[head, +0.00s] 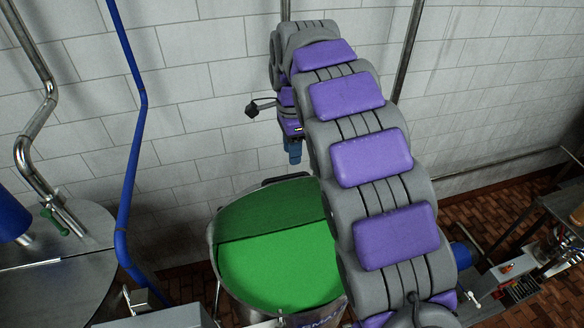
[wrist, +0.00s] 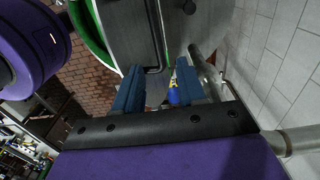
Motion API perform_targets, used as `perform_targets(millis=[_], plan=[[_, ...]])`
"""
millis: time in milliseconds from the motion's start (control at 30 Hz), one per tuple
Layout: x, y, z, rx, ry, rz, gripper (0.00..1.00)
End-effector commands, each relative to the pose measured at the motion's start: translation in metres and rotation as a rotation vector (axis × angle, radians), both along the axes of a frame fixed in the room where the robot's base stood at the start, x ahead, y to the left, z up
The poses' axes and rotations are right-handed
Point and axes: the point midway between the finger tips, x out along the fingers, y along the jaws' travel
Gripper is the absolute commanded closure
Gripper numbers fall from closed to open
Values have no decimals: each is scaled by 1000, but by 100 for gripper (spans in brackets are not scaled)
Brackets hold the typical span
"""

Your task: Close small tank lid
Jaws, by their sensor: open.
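The small tank (head: 213,265) stands at lower centre in the head view, with bright green (head: 280,270) showing inside its round rim. A darker green half-round panel with a straight front edge, apparently the lid (head: 262,212), is at its back; its exact tilt is unclear. My gripper (head: 293,152) is above and behind the tank, pointing down. In the wrist view, my gripper (wrist: 158,85) is open, with two blue fingers apart. A grey metal surface with a dark bar, seemingly the lid's outer side (wrist: 125,35), lies beyond them, with a green edge at left. No contact with it is visible.
A blue pipe (head: 125,190) and a steel tank top (head: 60,260) stand at left. A tiled wall (head: 200,100) is behind. Steel pipes run up it. A small blue and yellow part (wrist: 172,95) shows between the fingers. Equipment (head: 515,268) stands at right on brick floor.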

Motion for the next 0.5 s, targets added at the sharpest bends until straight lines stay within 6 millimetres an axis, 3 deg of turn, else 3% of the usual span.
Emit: perform_targets(millis=[500], plan=[[-2, 0, -64, -1, 4, 1, 60]])
